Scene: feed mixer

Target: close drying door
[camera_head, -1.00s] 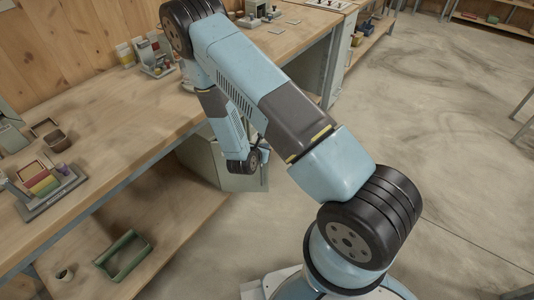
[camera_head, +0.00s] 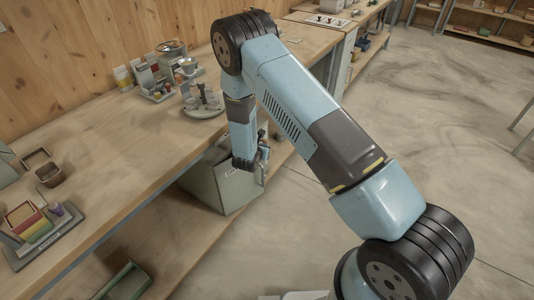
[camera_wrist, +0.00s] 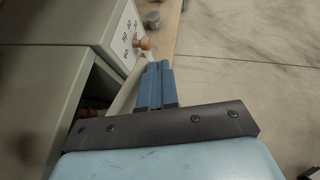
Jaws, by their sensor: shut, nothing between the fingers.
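A grey-green cabinet (camera_head: 215,185) stands under the bench's front edge in the head view, partly hidden by my arm. In the wrist view its front has a white dial panel (camera_wrist: 125,38) with numbers and an orange-brown knob (camera_wrist: 145,43). Below the panel is a dark opening (camera_wrist: 97,88). A pale strip (camera_wrist: 126,92), seemingly the drying door's edge, stands between this opening and my fingers. My gripper (camera_wrist: 157,66) is shut and empty, just right of the strip; contact cannot be told. In the head view my gripper (camera_head: 263,155) is at the cabinet's front right, partly hidden.
The workbench (camera_head: 115,150) runs along the left, with a plate of small items (camera_head: 204,103) above the cabinet. A lower shelf (camera_head: 185,240) lies beneath, with a green-framed tray (camera_head: 125,283). The concrete floor (camera_head: 430,130) on the right is open.

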